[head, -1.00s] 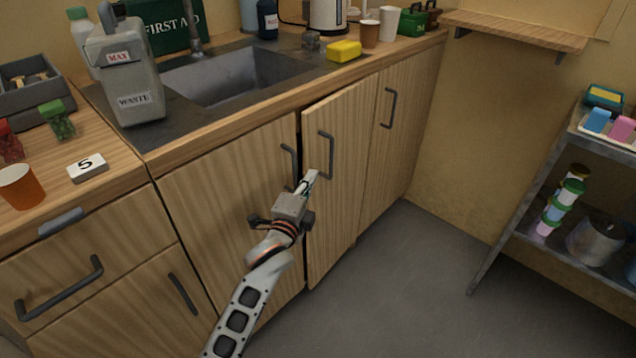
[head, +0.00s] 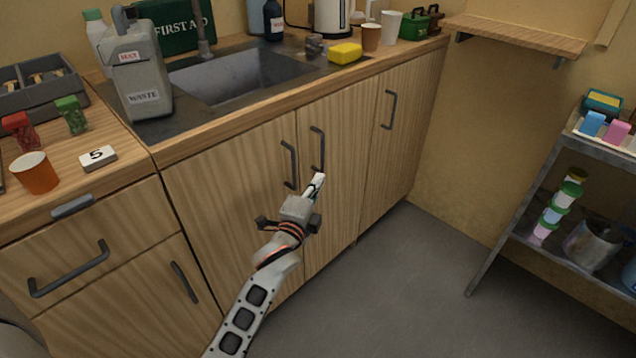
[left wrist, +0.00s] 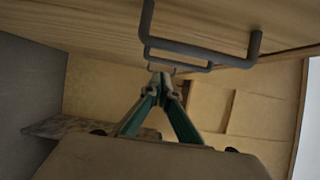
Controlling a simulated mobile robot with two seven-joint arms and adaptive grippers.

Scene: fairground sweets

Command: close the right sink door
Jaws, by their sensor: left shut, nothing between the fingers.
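The right sink door (head: 335,200) is a light wooden panel with a dark bar handle (head: 318,150), below the sink's right part. It looks flush, or very nearly flush, with the left sink door (head: 235,215), which is shut. My left gripper (head: 318,180) is in front of the right door, just below its handle. In the left wrist view, its fingers (left wrist: 161,82) are together and empty, close to the wooden front, with two dark handles (left wrist: 205,50) above. Whether the fingertips touch the door cannot be told. My right gripper is not in view.
The sink (head: 240,75) and worktop above hold a waste canister (head: 140,75), a yellow sponge (head: 344,53) and cups. Another cabinet door (head: 400,130) is shut on the right. A metal shelf rack (head: 515,215) stands far right. The floor (head: 400,280) between is clear.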

